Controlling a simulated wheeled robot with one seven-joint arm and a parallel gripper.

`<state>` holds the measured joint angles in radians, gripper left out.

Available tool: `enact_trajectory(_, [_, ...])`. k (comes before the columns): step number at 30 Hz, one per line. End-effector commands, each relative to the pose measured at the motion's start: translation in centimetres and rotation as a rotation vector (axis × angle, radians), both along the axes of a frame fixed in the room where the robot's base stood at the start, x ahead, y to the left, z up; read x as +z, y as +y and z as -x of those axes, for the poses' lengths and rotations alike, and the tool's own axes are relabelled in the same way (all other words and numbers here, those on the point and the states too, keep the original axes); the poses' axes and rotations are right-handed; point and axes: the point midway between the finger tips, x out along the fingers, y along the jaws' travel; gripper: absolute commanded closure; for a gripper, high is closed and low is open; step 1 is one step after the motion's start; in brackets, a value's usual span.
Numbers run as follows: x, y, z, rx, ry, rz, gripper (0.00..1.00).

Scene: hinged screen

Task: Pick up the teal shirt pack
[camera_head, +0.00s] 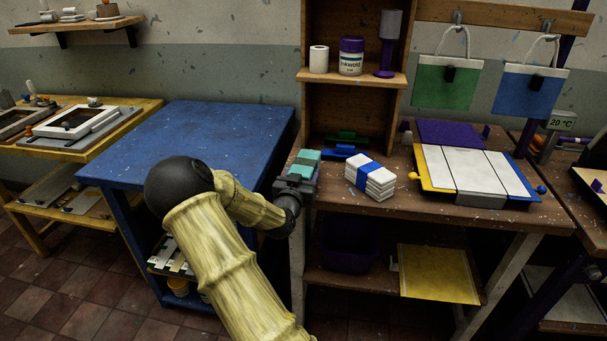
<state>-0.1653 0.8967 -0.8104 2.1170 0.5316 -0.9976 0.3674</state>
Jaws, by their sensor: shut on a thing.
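The teal shirt pack (304,161) is a small folded bundle with a dark band near the left edge of the brown wooden bench (440,212). My gripper (297,182) is at the pack, shut on it, with the arm reaching in from below. The jaws hide the pack's lower part. I cannot tell whether the pack touches the bench top.
A white shirt stack with a blue band (371,178) stands just right of my gripper. A hinged screen frame (475,172) lies further right. A wooden shelf unit (352,78) rises behind. The blue table (200,135) on the left has a clear top.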

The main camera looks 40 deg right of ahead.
Motion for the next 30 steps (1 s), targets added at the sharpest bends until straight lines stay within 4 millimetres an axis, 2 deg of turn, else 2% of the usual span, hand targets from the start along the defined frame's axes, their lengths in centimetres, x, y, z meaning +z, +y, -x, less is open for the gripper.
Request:
enact_trajectory(5, [2.0, 0.0, 0.0, 0.0, -0.007, 0.001, 0.68])
enact_trajectory(16, [8.8, 0.0, 0.0, 0.001, -0.006, 0.0, 0.68])
enact_trajectory(21, [9.9, 0.0, 0.0, 0.0, -0.002, 0.001, 0.68])
enact_trajectory(30, [9.9, 0.0, 0.0, 0.0, -0.001, 0.002, 0.68])
